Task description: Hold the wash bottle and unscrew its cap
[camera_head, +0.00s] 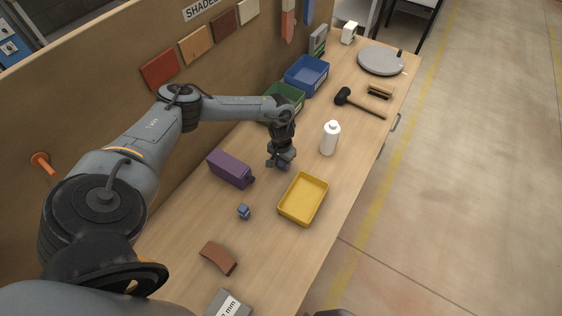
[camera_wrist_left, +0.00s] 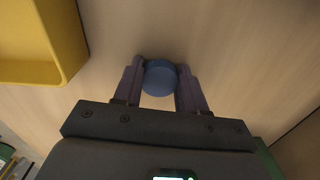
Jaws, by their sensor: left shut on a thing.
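A white bottle (camera_head: 329,140) with a narrow white top stands upright on the bench, right of my left gripper and apart from it. It looks like the wash bottle. My left gripper (camera_head: 281,163) points down near the bench top, between the purple block-like thing and the yellow tray. It is shut on a small blue round piece, which shows between the fingertips in the left wrist view (camera_wrist_left: 160,78). The fingers hide part of this piece. My right gripper is not in view.
A yellow tray (camera_head: 285,208) lies in front of my left gripper. A black mallet (camera_head: 345,97) and a blue bin (camera_head: 306,76) are farther back.

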